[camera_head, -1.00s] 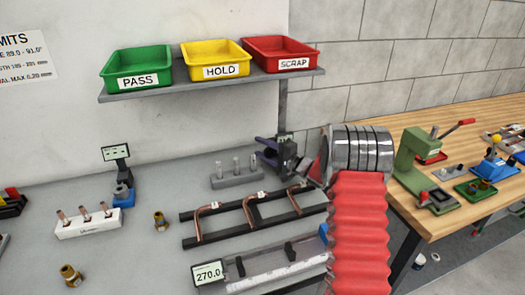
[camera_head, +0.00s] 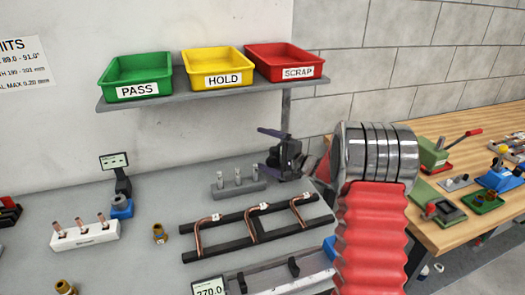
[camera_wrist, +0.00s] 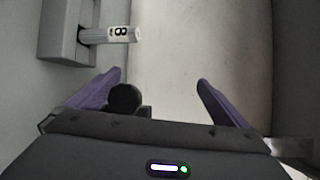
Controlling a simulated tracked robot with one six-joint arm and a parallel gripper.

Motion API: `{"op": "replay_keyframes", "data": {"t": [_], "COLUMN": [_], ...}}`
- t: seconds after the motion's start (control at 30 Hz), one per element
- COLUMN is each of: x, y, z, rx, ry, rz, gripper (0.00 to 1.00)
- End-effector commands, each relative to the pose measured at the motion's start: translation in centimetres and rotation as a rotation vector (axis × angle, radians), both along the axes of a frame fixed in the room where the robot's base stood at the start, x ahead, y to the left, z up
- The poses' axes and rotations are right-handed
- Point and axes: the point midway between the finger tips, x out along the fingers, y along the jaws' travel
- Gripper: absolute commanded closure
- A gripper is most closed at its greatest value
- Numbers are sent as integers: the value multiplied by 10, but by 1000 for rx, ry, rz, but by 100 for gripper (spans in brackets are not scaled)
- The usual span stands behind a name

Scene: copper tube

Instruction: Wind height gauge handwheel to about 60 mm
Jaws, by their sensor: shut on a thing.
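My gripper (camera_head: 268,150) is at the back right of the grey bench, beside a block with upright pins (camera_head: 238,186). In the wrist view its purple fingers (camera_wrist: 160,78) stand apart on both sides of the picture. A black round knob (camera_wrist: 125,98), which looks like part of the handwheel, sits at the inner side of the left finger. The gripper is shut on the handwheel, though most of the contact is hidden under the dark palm. The height gauge's body and its reading cannot be made out behind my gripper in the head view.
The pin block (camera_wrist: 65,30) and a pin marked B (camera_wrist: 110,35) are close by, left of the fingers. A black rack (camera_head: 260,228) with bent copper tubes lies in front. A shelf (camera_head: 205,93) with three trays hangs above. A wooden bench (camera_head: 445,235) stands right.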

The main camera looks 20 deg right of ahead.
Motion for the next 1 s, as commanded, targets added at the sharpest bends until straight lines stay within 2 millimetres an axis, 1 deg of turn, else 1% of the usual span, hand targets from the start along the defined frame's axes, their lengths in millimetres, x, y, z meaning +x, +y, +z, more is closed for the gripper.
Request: {"op": "replay_keyframes", "data": {"t": [0.03,0.1,0.13,0.2,0.47,1.0], "x": [-4,-3,-2,0,-5,-29], "y": [-4,-5,-7,-9,-13,-24], "z": [18,17,16,11,3,0], "rx": [1,-1,-2,-3,-3,-4], "ry": [-24,-23,-22,-15,0,7], "rz": [-3,-5,-7,-8,-6,-4], "gripper": [18,18,26,61,61,61]}}
